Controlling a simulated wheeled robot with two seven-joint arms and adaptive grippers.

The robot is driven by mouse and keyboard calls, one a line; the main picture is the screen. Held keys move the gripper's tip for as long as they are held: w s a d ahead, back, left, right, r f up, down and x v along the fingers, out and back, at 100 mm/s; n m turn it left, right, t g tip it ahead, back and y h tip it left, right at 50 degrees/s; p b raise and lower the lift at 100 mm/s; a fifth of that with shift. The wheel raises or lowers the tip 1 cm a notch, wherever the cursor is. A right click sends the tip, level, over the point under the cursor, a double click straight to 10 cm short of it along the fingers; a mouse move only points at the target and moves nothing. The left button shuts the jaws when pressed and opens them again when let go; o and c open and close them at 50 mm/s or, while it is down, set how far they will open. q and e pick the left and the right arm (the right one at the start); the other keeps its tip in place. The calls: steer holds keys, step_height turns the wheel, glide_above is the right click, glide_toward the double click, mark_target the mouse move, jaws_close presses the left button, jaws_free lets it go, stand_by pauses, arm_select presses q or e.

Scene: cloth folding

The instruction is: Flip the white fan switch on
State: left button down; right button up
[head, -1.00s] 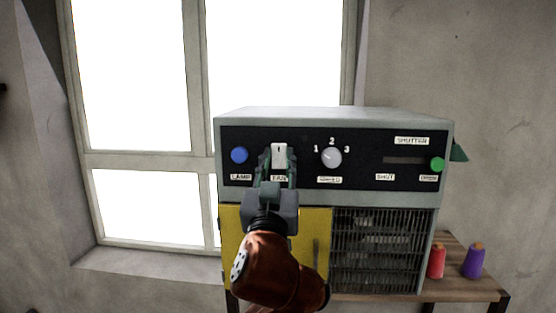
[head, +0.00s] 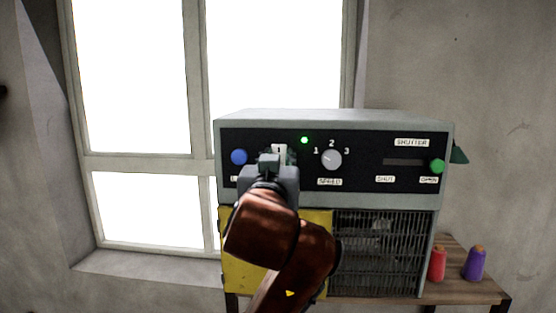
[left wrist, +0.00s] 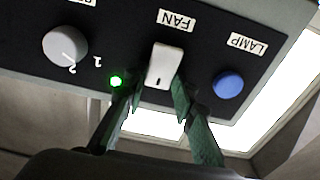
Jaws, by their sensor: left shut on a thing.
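The white fan switch (head: 281,150) is on the black front panel of a grey box, partly hidden behind my left gripper (head: 269,163) in the head view. In the left wrist view, the switch (left wrist: 165,62) shows under the upside-down FAN label. The two green fingers of my left gripper (left wrist: 157,92) are at either side of its lower part, shut on it. A small green light (head: 304,140) beside the switch is lit; it also shows in the left wrist view (left wrist: 116,81). My right gripper is not in view.
The blue lamp button (head: 239,157) is left of the switch and the speed knob (head: 331,159) is right of it. A green shutter knob (head: 437,166) is at the far right.

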arm_select(q)
steer(key=c, duration=1.6)
jaws_free()
steer(key=s+f, duration=0.1)
steer(key=s, duration=1.1)
steer(key=shift+f, duration=0.1)
